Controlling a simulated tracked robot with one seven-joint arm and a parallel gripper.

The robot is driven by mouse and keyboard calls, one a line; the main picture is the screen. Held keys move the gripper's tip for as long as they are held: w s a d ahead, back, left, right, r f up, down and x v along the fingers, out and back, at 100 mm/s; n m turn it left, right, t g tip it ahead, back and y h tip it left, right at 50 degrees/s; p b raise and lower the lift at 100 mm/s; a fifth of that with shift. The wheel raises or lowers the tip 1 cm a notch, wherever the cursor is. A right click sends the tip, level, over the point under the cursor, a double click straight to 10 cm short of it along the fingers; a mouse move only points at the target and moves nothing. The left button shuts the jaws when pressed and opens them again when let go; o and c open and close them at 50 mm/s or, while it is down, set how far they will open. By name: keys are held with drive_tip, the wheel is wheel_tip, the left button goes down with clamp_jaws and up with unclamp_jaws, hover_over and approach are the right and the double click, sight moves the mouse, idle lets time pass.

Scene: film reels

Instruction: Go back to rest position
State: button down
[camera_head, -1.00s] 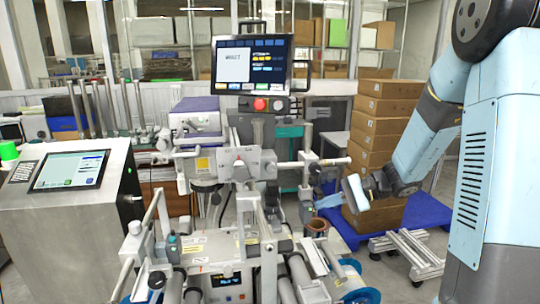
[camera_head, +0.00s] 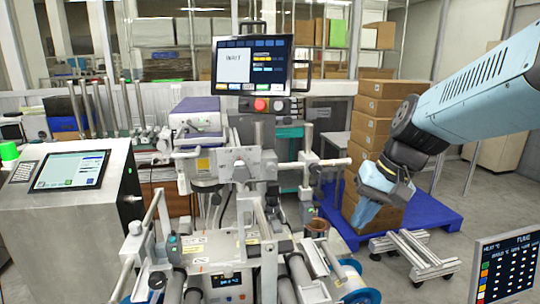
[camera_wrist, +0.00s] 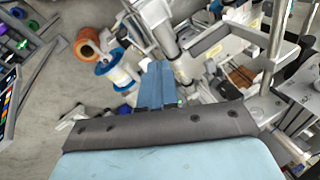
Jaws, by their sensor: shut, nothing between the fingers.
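My gripper (camera_head: 365,213) is on the right side of the head view, in front of the stacked cardboard boxes. It points down and is shut, with nothing seen between its fingers. In the wrist view my gripper (camera_wrist: 157,72) shows as blue fingers pressed together, above the floor beside the machine. My arm reaches in from the right edge of the head view.
The reel machine (camera_head: 230,250) with its monitor (camera_head: 252,65) stands in the middle. Cardboard boxes (camera_head: 385,105) sit on a blue pallet (camera_head: 425,215). A metal frame (camera_head: 415,255) and a dark screen (camera_head: 506,268) are at the lower right. A copper-coloured reel (camera_wrist: 87,44) lies near the machine.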

drive_tip(key=s+d+r+n+t+h, duration=0.1)
drive_tip(key=s+d+r+t+h, duration=0.2)
drive_tip(key=s+d+r+t, duration=0.1)
drive_tip(key=shift+s+d+r+h, duration=0.4)
drive_tip(key=shift+s+d, duration=0.15)
drive_tip(key=shift+s, duration=0.1)
idle(0.6)
